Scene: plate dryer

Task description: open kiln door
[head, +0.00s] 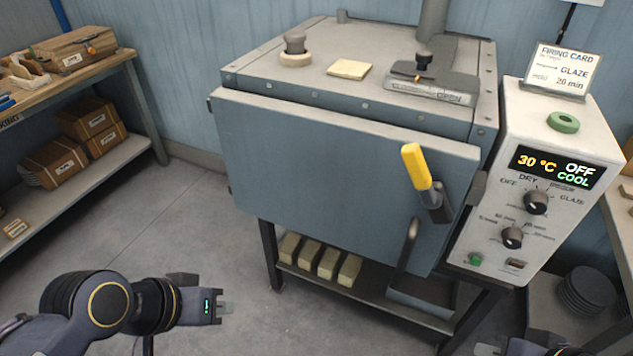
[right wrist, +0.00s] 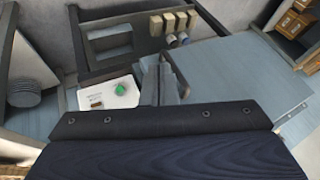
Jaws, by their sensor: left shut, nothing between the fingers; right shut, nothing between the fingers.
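The grey kiln (head: 350,95) stands at centre in the head view, its front door (head: 320,160) lying across the front. I cannot tell whether there is a slight gap. A yellow-gripped latch lever (head: 416,168) points up and leans left on the door's right part. A dark bar handle (head: 408,243) is below it; it also shows in the right wrist view (right wrist: 178,76). My left gripper (head: 226,307) is shut and empty, front left, apart from the kiln. My right gripper (head: 487,349) is shut and empty at the bottom edge, below the handle; its fingers show in the right wrist view (right wrist: 158,82).
The control box (head: 535,190) right of the door reads 30 °C, OFF, COOL. Several pale bricks (head: 327,264) lie on the shelf under the kiln. A wooden shelf unit (head: 90,175) stands left. The floor before the kiln's left side is clear.

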